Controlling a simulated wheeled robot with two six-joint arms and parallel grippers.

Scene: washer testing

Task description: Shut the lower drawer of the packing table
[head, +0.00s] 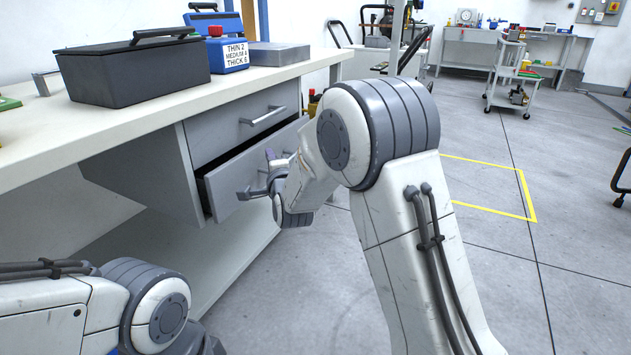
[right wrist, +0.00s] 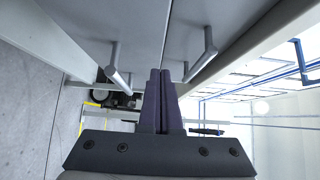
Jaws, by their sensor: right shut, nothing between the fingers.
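The packing table (head: 120,120) runs along the left of the head view, with two grey drawers under its top. The lower drawer (head: 226,188) stands partly open, with a dark gap along its top and side. Its bar handle (head: 252,194) shows beside my right gripper (head: 272,158). The upper drawer (head: 222,127) looks shut. In the right wrist view, my right gripper's fingers (right wrist: 160,75) are together and empty, pointing at the drawer fronts between the lower handle (right wrist: 117,70) and upper handle (right wrist: 207,45). I cannot tell whether they touch. My left gripper is out of view.
A black lidded case (head: 135,75), a blue box with a red knob (head: 228,55) and a grey flat box (head: 280,54) stand on the tabletop. Grey floor with a yellow outline (head: 530,195) is open to the right. A cart (head: 508,75) stands farther back.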

